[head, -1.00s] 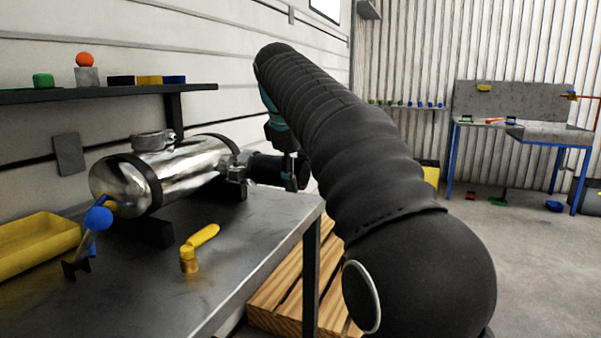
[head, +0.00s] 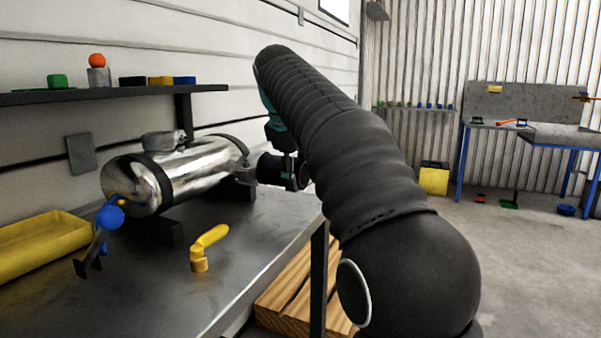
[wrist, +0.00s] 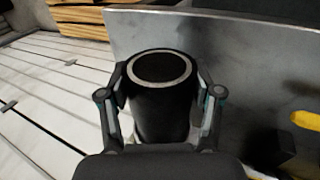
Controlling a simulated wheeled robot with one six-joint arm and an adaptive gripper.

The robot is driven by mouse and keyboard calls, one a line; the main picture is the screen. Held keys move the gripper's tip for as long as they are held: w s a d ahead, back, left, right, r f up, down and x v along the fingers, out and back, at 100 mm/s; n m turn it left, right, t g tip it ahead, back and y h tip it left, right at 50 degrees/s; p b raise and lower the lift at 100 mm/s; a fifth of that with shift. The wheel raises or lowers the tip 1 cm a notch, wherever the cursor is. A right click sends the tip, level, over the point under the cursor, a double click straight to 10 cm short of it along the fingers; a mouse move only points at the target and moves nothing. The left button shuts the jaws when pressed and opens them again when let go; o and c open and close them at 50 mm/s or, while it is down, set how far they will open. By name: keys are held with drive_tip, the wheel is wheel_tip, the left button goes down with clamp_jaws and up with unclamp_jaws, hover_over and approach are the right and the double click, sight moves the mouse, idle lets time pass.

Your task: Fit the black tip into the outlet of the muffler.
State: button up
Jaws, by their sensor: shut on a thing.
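The shiny silver muffler (head: 195,168) lies along the back of the metal bench in the head view, with dark straps around it. The black tip (head: 270,170) is level with its right end, close to the bracket there. I cannot tell whether the tip touches the outlet, which is hidden from clear view. My gripper (head: 293,168), partly hidden by my arm, is shut on the tip. In the wrist view, the two fingers of my gripper (wrist: 160,100) clasp the black tip (wrist: 160,110) from both sides. Its grey-rimmed round end shows, and the muffler is not recognisable there.
A shelf (head: 100,95) with small items hangs above. A wooden pallet (head: 295,290) lies beside the bench.

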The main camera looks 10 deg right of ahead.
drive_tip(key=shift+w+a, duration=0.45)
drive_tip(key=shift+a, duration=0.15)
drive_tip(key=o, duration=1.4)
drive_tip(key=shift+v, duration=3.75)
